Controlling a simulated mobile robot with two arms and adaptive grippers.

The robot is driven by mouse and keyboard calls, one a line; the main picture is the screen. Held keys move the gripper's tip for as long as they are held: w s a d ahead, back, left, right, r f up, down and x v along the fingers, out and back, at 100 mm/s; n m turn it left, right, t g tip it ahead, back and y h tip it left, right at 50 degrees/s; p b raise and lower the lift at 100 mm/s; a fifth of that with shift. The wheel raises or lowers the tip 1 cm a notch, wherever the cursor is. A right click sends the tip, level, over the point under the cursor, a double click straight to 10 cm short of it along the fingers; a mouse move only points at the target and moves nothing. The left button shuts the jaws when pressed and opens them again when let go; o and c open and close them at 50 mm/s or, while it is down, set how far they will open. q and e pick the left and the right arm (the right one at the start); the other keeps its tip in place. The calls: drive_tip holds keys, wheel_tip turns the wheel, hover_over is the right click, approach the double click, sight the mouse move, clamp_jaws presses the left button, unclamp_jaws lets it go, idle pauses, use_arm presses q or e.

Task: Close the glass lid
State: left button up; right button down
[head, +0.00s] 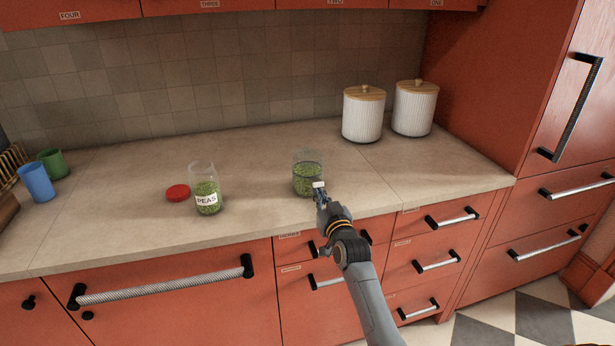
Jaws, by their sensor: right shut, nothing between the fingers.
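A clear glass jar (306,174) holding green peas stands upright on the counter, near its front edge. Its upper part looks empty and see-through, and I cannot make out a separate glass lid on it. My right gripper (319,188) is shut and empty. It is at the front right side of this jar, low on its wall, and hides part of it. I cannot tell whether it touches the glass. My left gripper is out of view.
Blue (36,183) and green (52,163) cups are at far left. Two white canisters (362,116) (413,109) with wooden lids stand back right. The counter (250,160) behind the jars is clear.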

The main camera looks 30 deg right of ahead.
sight(312, 171)
drive_tip(key=shift+r, duration=0.2)
idle(0.5)
drive_tip(key=shift+w+d+r+p, duration=0.1)
drive_tip(key=shift+w+r+p, duration=0.15)
drive_tip(key=shift+r+p, duration=0.35)
drive_tip(key=shift+w+r+p, duration=0.2)
drive_tip(key=shift+r+p, duration=0.3)
drive_tip(key=shift+r, duration=0.05)
drive_tip(key=shift+w+d+r+p, duration=0.1)
drive_tip(key=shift+w+r+p, duration=0.25)
drive_tip(key=shift+w+r, duration=0.2)
drive_tip(key=shift+s, duration=0.15)
